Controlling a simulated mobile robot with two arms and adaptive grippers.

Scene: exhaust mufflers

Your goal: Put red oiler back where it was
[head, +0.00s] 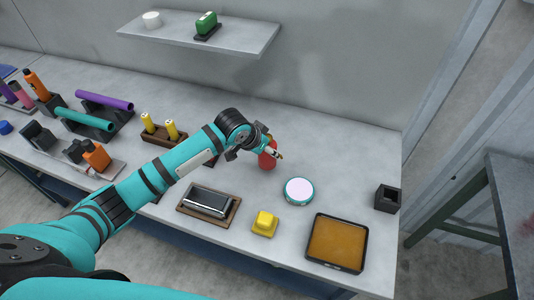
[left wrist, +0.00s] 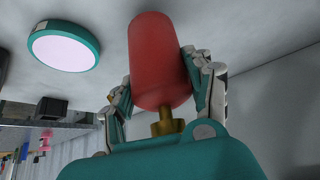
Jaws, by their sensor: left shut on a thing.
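The red oiler (head: 268,161) is at the end of my left arm, over the back middle of the grey bench. My left gripper (head: 265,151) is shut on it and partly covers it. In the left wrist view the red oiler (left wrist: 158,55) sits between the two fingers, its brass spout (left wrist: 167,123) towards the palm and its rounded red body pointing away. I cannot tell whether it touches the bench top. My right gripper is not in view.
A round teal-rimmed white disc (head: 299,190) lies just right of the oiler. Nearby are a yellow block (head: 264,222), an orange-filled tray (head: 364,243), a black square holder (head: 387,198) and a wooden tray (head: 233,217). The bench behind the disc is clear. A shelf (head: 240,38) hangs above.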

